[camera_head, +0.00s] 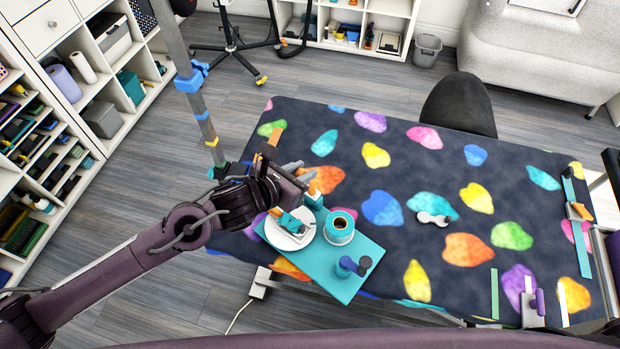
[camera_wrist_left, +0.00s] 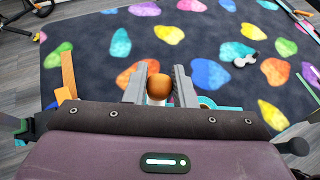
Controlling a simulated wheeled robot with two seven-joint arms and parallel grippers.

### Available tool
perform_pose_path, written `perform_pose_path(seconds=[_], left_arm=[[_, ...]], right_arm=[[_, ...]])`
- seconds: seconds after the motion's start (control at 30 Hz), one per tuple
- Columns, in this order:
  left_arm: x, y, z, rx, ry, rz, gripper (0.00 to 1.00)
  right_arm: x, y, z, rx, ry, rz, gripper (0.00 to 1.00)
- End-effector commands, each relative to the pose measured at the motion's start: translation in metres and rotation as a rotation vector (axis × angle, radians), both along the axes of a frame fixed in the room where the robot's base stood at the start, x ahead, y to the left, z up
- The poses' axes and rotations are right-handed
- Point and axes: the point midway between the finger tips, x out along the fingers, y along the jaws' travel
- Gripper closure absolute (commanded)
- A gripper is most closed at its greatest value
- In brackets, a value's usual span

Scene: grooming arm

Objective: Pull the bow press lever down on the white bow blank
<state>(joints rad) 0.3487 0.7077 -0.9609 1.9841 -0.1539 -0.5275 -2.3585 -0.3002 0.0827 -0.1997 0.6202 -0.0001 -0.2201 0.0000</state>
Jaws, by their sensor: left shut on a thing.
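My left gripper (camera_head: 300,178) reaches in from the left over the near-left part of the table. In the left wrist view the same gripper (camera_wrist_left: 158,90) is shut on a rounded orange-brown knob (camera_wrist_left: 158,86), which sits between its two grey fingers. The knob looks like the lever's end; the rest of the lever is hidden. Below the gripper in the head view is a teal board (camera_head: 335,287) with a white round plate (camera_head: 287,240) on it. The gripper partly covers this area. I cannot make out the white bow blank for certain. My right gripper is not in view.
A teal spool (camera_head: 340,228) and a blue-purple knobbed piece (camera_head: 350,266) stand on the board. A small grey-white two-lobed object (camera_head: 433,219) lies on the patterned table mat (camera_head: 400,165). A teal strip (camera_head: 577,235) lies at the right. The mat's middle is mostly clear.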

Motion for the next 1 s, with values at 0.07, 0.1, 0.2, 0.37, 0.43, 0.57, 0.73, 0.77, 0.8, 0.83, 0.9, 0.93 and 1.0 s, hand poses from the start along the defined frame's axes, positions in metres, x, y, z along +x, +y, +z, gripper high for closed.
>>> perform_pose_path(seconds=[0.07,0.1,0.2,0.37,0.43,0.57,0.73,0.77,0.8,0.83,0.9,0.93,1.0], left_arm=[[-0.003,0.002,-0.005,0.008,0.008,-0.001,1.00],[-0.003,0.002,-0.005,0.008,0.008,-0.001,1.00],[-0.003,0.002,-0.005,0.008,0.008,-0.001,1.00],[-0.004,0.003,-0.006,0.008,0.009,-0.001,1.00],[-0.007,0.005,-0.009,0.009,0.009,-0.001,1.00],[-0.014,0.012,-0.016,0.010,0.010,0.000,1.00],[-0.025,0.021,-0.024,0.011,0.012,-0.001,1.00],[-0.027,0.023,-0.025,0.012,0.012,-0.001,1.00],[-0.029,0.025,-0.026,0.012,0.012,0.000,1.00],[-0.030,0.026,-0.027,0.011,0.011,0.000,1.00],[-0.032,0.028,-0.027,0.010,0.011,-0.001,1.00],[-0.033,0.029,-0.028,0.011,0.011,0.000,1.00],[-0.034,0.030,-0.028,0.010,0.011,-0.001,1.00]], right_arm=[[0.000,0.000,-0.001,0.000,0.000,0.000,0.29],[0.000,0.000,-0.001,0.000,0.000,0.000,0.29],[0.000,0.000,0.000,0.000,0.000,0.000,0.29],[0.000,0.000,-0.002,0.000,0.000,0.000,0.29],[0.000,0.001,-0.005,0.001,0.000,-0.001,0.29],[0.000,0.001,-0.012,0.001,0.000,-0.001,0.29],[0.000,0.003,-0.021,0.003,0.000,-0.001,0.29],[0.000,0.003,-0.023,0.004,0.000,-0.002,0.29],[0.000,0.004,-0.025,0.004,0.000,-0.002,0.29],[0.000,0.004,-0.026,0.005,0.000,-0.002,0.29],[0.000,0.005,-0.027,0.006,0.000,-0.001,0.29],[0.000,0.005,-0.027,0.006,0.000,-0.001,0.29],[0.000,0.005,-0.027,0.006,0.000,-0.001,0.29]])
